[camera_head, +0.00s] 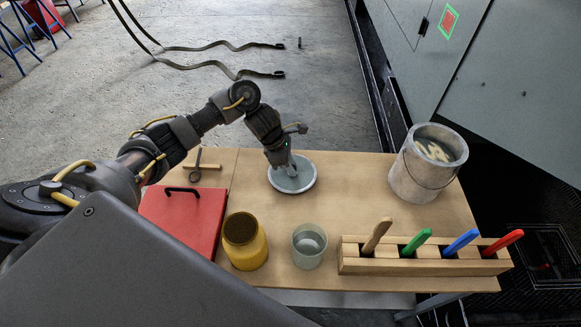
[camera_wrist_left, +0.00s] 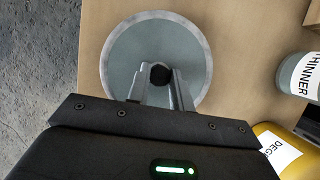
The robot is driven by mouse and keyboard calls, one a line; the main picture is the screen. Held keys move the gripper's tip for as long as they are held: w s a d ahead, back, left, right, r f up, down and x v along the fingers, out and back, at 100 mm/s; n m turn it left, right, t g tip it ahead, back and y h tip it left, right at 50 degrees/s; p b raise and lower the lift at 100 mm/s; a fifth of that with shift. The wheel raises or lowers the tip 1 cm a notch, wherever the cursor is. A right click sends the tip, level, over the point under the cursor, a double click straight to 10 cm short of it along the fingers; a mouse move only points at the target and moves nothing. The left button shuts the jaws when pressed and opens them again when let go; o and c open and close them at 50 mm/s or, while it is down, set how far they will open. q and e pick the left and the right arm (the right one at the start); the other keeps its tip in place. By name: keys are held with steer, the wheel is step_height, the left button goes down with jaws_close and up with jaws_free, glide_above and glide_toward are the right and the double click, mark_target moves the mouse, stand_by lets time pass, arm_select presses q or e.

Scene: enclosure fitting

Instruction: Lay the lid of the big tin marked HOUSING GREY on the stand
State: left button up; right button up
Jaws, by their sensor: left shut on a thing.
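The round grey lid (camera_head: 305,181) with a pale rim is over the middle of the table, apart from the big tin. My left gripper (camera_head: 291,168) reaches down to it. In the left wrist view, the fingers are shut on the dark knob at the middle of the lid (camera_wrist_left: 140,40). I cannot tell whether the lid hangs just above the table or touches something beneath it; any stand under it is hidden. The big grey tin (camera_head: 408,178) stands open at the right, with pale patches inside; no marking on it is readable. My right gripper is not in view.
A red case (camera_head: 175,220), a yellow jar (camera_head: 245,257), a jar marked THINNER (camera_wrist_left: 303,75) and a wooden rack (camera_head: 420,266) with several coloured handles line the near side. The table (camera_head: 350,205) is clear between lid and tin.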

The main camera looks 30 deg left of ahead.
arm_select(q)
steer(key=shift+f, duration=0.4)
steer(key=shift+f, duration=0.2)
steer(key=o, duration=0.8)
steer(key=shift+r, duration=0.1)
steer(key=shift+a+r, duration=0.15)
steer(key=shift+r, duration=0.3)
steer(key=p+v, duration=0.1)
steer(key=v, duration=1)
steer(key=shift+a+r, duration=0.1)
steer(key=shift+r, duration=0.05)
